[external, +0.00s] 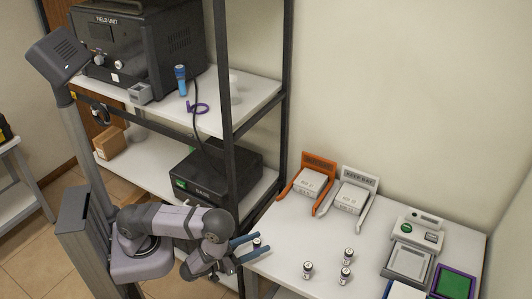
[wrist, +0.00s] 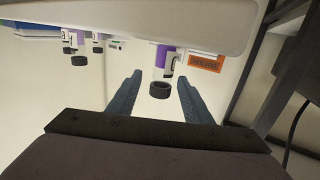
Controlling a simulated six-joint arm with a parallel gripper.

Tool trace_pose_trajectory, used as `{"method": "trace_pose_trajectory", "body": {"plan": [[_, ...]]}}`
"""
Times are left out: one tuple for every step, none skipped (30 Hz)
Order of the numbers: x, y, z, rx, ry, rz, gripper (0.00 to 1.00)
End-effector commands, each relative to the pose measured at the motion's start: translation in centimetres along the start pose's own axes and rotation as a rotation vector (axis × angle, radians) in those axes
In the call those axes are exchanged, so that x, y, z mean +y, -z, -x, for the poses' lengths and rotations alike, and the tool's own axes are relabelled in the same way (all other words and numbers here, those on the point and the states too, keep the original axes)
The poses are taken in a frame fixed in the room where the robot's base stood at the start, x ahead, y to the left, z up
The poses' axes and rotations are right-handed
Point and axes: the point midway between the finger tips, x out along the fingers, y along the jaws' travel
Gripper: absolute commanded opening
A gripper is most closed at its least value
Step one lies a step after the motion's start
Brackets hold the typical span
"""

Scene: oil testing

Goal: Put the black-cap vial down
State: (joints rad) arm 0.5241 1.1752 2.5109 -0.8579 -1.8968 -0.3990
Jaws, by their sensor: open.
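My gripper (external: 262,243) is open at the left edge of the white table (external: 285,250). A black-cap vial (external: 257,243) stands upright between its fingers. In the wrist view, which looks upside down, the same vial (wrist: 165,60) shows a purple and white label and a black cap. The fingers (wrist: 156,92) lie on both sides of it with visible gaps. Its base meets the white surface there.
An orange-framed bay (external: 318,165) and a grey bay (external: 358,182) hold white boxes at the table's back. A grey instrument (external: 410,262) and a purple-rimmed green tray (external: 454,283) stand at right. A dark shelf post (external: 232,150) rises close behind my gripper.

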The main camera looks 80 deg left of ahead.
Motion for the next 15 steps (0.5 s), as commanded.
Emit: {"method": "trace_pose_trajectory", "body": {"plan": [[-0.2, -0.2, -0.4, -0.02, -0.006, 0.001, 0.46], [-0.2, -0.5, -0.6, -0.034, -0.013, -0.001, 0.46], [-0.2, -0.8, -1.0, -0.055, -0.025, -0.001, 0.46], [-0.1, -1.1, -1.2, -0.072, -0.037, -0.003, 0.46], [-0.1, -1.4, -1.4, -0.089, -0.049, -0.003, 0.46], [-0.1, -1.8, -1.8, -0.11, -0.068, -0.004, 0.46], [0.0, -2.0, -2.0, -0.126, -0.082, -0.006, 0.46], [0.0, -2.3, -2.2, -0.141, -0.097, -0.006, 0.46], [0.1, -2.6, -2.4, -0.16, -0.118, -0.007, 0.46], [0.1, -2.8, -2.6, -0.173, -0.135, -0.008, 0.46], [0.2, -2.9, -2.7, -0.184, -0.151, -0.008, 0.46], [0.3, -3.1, -2.9, -0.197, -0.172, -0.009, 0.46], [0.4, -3.2, -3.0, -0.207, -0.189, -0.01, 0.46], [0.5, -3.3, -3.1, -0.215, -0.206, -0.01, 0.46], [0.5, -3.4, -3.2, -0.224, -0.227, -0.011, 0.46]]}}
